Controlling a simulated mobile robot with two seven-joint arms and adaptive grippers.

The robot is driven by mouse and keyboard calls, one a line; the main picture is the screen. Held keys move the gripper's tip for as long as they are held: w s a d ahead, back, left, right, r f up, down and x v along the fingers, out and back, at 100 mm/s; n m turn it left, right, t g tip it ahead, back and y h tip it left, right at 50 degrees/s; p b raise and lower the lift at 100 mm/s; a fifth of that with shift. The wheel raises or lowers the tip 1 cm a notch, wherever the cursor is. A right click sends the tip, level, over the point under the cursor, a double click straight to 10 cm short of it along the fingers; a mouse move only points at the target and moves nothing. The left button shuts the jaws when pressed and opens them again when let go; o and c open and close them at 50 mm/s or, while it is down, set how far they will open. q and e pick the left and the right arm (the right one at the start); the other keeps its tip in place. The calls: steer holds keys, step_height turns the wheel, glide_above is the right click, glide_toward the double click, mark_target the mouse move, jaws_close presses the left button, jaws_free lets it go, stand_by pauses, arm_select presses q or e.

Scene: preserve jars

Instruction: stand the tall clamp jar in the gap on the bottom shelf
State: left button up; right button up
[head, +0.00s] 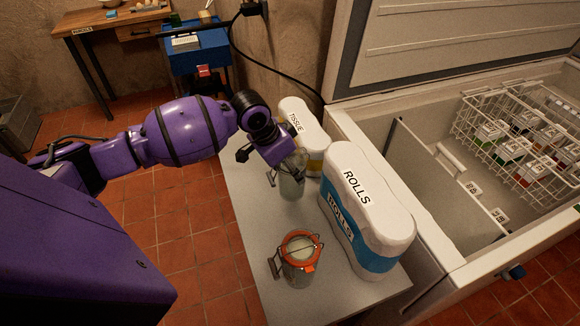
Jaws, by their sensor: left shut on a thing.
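A glass clamp jar (291,184) with a wire clamp at its side is upright at the grey table top, in front of the tissue pack. My left gripper (272,158) is shut on its upper part from the left and hides its lid. I cannot tell whether the jar's base touches the table. A second clamp jar (299,270), with an orange ring around its lid, stands nearer on the same table, apart from the gripper. No shelf with a gap shows. My right gripper is not in view.
The grey table (243,212) also holds a tissue pack (294,108) and a large rolls pack (372,205), close to the jars on the right. An open chest freezer (437,247) with a wire basket (500,95) stands beyond. A blue cart (205,55) and wooden desk (95,25) are behind.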

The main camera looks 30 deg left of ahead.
arm_select(q)
steer(key=shift+r, duration=0.1)
steer(key=o, duration=1.7)
steer(key=shift+c, duration=0.2)
